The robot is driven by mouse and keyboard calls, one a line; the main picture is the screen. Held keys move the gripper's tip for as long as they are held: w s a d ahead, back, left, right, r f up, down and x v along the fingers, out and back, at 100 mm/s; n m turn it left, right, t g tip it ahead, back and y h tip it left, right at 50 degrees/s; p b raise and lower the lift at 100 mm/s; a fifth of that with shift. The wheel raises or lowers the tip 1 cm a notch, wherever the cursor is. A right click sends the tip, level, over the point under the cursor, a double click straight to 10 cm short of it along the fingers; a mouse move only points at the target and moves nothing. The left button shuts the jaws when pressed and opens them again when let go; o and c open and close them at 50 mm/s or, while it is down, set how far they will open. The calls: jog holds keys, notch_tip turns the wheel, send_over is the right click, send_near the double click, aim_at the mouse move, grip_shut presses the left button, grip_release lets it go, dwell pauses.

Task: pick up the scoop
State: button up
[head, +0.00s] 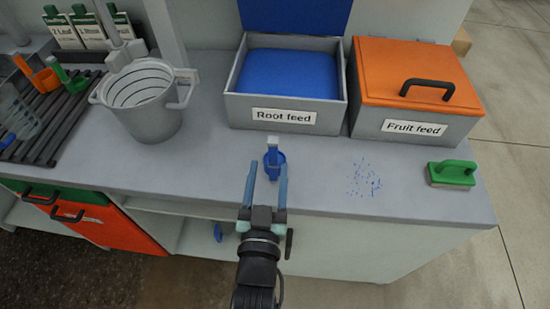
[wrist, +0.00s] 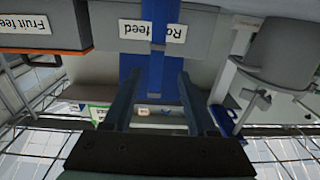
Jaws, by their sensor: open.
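I cannot tell how high the fingers are above the counter. In the wrist view my gripper (wrist: 159,72) is open with nothing held; a narrow blue strip (wrist: 158,22) crosses the Root feed label, probably part of the scoop.
The open Root feed box (head: 285,115) holds blue material; the orange-lidded Fruit feed box (head: 415,90) is shut. A grey jug (head: 145,115) stands left, beside a rack with orange (head: 42,78) and green (head: 65,80) scoops. Blue specks (head: 363,180) and a green brush (head: 452,173) lie right.

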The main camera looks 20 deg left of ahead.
aim_at(275, 140)
jog(key=shift+d+x, duration=0.2)
jog(key=shift+x, duration=4.15)
jog(key=shift+w, duration=0.1)
grip_shut()
